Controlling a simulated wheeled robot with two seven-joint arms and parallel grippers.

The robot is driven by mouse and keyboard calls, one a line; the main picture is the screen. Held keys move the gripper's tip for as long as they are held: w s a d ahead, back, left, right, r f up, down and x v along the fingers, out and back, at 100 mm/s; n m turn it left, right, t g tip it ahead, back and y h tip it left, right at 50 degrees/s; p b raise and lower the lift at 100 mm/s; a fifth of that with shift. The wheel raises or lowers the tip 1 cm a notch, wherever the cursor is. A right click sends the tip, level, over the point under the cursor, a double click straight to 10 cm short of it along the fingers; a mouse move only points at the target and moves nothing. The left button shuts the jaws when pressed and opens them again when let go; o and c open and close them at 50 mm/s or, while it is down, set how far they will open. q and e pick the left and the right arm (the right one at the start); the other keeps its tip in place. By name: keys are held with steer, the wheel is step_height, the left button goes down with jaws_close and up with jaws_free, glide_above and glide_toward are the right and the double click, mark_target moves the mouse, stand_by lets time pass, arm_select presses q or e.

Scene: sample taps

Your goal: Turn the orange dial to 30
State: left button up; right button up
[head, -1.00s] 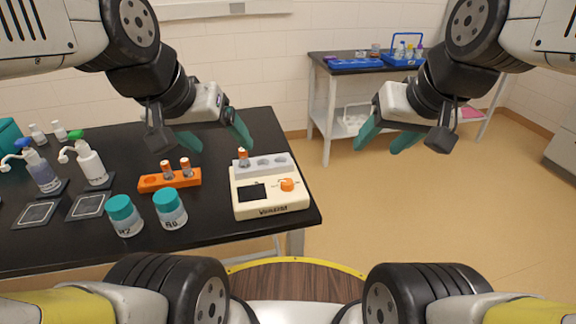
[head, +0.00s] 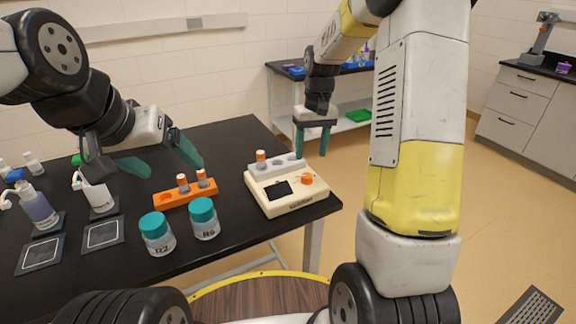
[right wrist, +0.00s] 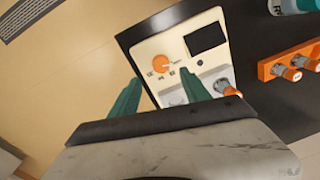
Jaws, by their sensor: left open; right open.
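The orange dial (head: 307,179) is on the top face of a cream instrument (head: 287,204), right of its dark screen (head: 278,190). In the right wrist view the dial (right wrist: 161,63) shows just beyond my fingers, with printed marks beside it too small to read. My right gripper (head: 311,143) is open and empty, pointing down above and behind the instrument's right end, apart from the dial. It also shows in the right wrist view (right wrist: 160,95). My left gripper (head: 160,160) is open and empty above the table, left of the instrument.
An orange-capped vial (head: 261,158) stands in the instrument's grey rack (head: 276,168). Left of it are an orange rack (head: 172,197) with two vials and two teal-lidded jars (head: 204,219). Pump bottles (head: 94,190) stand farther left. A second table (head: 281,69) is behind.

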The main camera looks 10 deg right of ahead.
mark_target(307, 176)
steer(key=f, duration=0.8)
steer(key=shift+a+f, duration=0.1)
steer(key=shift+a, duration=0.25)
jaws_close()
